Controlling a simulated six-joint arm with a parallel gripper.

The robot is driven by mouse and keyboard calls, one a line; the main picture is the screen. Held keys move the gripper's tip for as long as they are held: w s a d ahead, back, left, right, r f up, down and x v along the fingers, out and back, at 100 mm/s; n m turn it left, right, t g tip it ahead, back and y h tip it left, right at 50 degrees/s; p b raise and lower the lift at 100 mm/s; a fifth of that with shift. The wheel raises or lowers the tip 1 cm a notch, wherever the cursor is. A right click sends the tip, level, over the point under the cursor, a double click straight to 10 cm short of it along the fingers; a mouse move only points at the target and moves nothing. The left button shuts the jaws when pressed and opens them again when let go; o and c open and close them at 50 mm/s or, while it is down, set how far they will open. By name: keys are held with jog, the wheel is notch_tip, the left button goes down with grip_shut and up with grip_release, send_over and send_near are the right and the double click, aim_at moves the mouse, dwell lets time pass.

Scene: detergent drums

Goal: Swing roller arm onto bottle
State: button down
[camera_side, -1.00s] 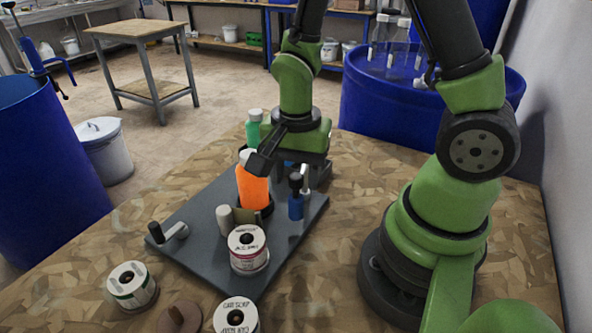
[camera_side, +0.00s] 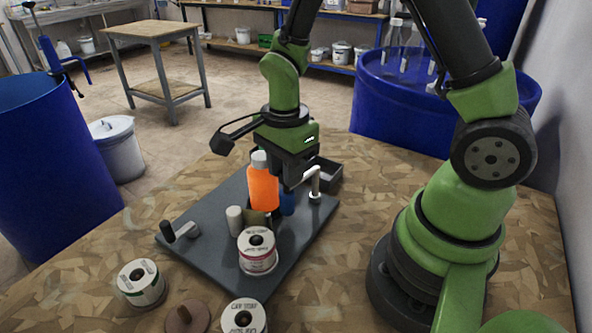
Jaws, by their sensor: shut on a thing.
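The orange bottle (camera_side: 263,188) with a pale cap stands upright on the dark grey base plate (camera_side: 215,262). A bent metal lever (camera_side: 315,183) stands on the plate right of the jaws. A pale cylinder (camera_side: 234,221) and an olive block (camera_side: 255,219) stand in front of the bottle.
A black-handled crank (camera_side: 179,231) sits at the plate's left end. Labelled white spools (camera_side: 257,251) stand on the plate and on the wooden table (camera_side: 334,290), and a brown disc (camera_side: 187,319) lies at the front. A dark tray (camera_side: 327,172) is behind.

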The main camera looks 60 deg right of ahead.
jog(key=c, duration=0.9)
grip_release()
jog(key=shift+s+n, duration=0.5)
jog(key=shift+n, duration=0.1)
jog(key=s+a+r+n+t+y, duration=0.1)
jog(key=s+r+n+t, duration=0.2)
jog(key=s+r+n, duration=0.2)
jog(key=s+a+r+n+t+y, duration=0.1)
jog(key=s+r+n+t, duration=0.3)
jog(key=r+n, duration=0.6)
jog(key=shift+s+a+r, duration=0.2)
jog(key=shift+s+r, duration=0.4)
jog(key=shift+r, duration=1.7)
